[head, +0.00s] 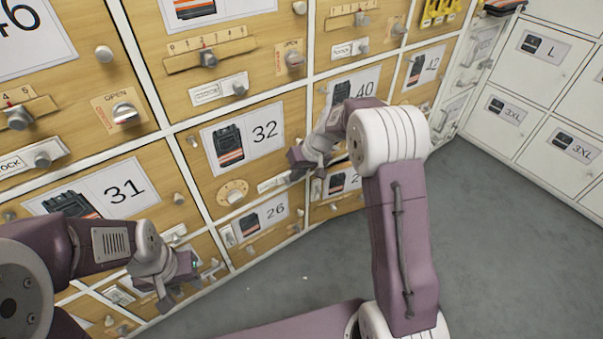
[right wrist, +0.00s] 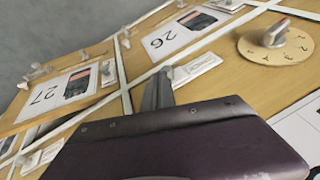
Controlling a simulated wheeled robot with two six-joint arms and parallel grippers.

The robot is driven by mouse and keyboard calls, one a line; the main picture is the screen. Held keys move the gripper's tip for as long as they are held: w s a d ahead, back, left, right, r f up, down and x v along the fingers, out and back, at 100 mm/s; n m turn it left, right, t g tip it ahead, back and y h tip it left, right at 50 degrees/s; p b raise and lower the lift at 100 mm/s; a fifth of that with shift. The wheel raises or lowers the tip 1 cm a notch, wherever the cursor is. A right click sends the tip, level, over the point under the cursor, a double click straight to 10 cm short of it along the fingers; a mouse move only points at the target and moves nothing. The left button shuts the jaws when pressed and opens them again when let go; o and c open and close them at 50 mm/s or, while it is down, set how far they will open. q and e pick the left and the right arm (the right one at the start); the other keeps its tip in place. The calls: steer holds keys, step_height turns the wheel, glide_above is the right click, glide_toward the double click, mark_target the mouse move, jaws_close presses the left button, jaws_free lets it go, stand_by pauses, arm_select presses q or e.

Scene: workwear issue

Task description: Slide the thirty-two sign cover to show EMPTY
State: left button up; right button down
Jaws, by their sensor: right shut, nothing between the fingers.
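The thirty-two door carries a label (head: 242,138) with a vest picture in the head view. Its sign (head: 270,184) is a small pale plate low on the door, right of a round dial (head: 233,192). In the right wrist view the sign (right wrist: 197,68) appears tilted, and its lettering is too small to read. My right gripper (head: 296,168) is shut and empty at the sign's right end in the head view. Its fingers (right wrist: 160,88) are close beside the plate; contact cannot be told. The cover's knob is not visible. My left gripper (head: 178,282) hangs low, away from this door; its jaw opening is unclear.
Doors 31 (head: 118,188), 26 (head: 262,218) and 40 (head: 352,86) surround this door, with protruding knobs and dials. My right forearm hides part of the doors to the right. White lockers (head: 540,60) stand at right. The grey floor (head: 500,230) is clear.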

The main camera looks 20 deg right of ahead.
mark_target(277, 183)
steer(key=a, duration=0.1)
steer(key=s+a, duration=0.1)
steer(key=a, duration=0.1)
steer(key=s+a+p, duration=0.1)
steer(key=a, duration=0.1)
steer(key=shift+a+r, duration=0.1)
steer(key=shift+r, duration=0.05)
arm_select(q)
steer(key=shift+r, duration=0.6)
arm_select(e)
steer(key=shift+s+a, duration=0.1)
steer(key=shift+a, duration=0.35)
arm_select(q)
steer(key=shift+r, duration=0.1)
